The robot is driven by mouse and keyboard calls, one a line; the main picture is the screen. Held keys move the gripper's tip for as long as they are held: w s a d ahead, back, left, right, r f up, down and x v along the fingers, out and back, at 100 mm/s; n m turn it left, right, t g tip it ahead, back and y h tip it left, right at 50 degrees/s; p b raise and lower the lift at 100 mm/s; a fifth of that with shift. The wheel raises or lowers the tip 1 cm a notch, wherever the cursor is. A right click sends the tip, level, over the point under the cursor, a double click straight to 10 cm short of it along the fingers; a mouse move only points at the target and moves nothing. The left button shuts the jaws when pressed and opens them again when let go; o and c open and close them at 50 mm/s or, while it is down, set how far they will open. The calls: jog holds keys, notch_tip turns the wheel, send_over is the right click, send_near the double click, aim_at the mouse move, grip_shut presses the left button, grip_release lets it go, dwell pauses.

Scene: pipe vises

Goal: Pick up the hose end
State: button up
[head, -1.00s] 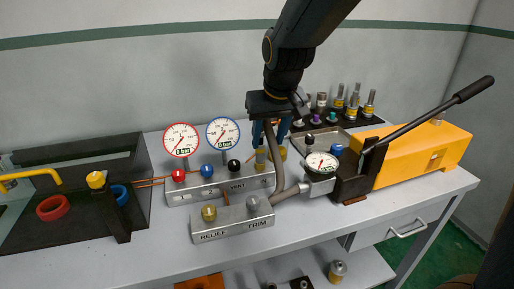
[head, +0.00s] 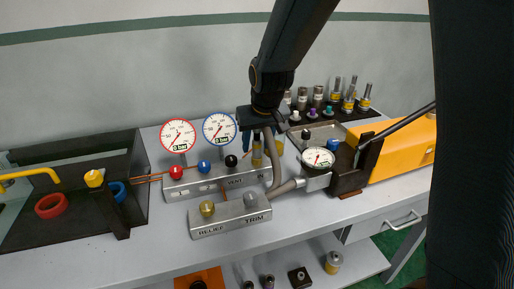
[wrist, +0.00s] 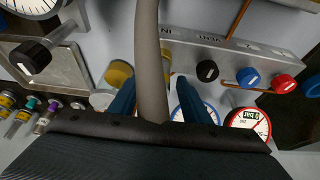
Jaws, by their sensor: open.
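The grey-brown hose (head: 275,165) leaves the pump's fitting at the gauge and bends upward to my gripper (head: 260,143). In the wrist view the hose (wrist: 151,50) runs down between the two blue fingers of my gripper (wrist: 155,88). The fingers stand apart with visible space on both sides of the hose. The hose's very end is hidden behind the gripper body, so I cannot tell how it sits there.
The silver manifold block (head: 180,190) with colored knobs and two round gauges is close behind and left. The relief/trim block (head: 230,221) stands in front. The yellow pump (head: 405,150) is to the right, with fittings behind it. The front bench top is clear.

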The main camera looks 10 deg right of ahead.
grip_shut()
jog(key=shift+r, duration=0.1)
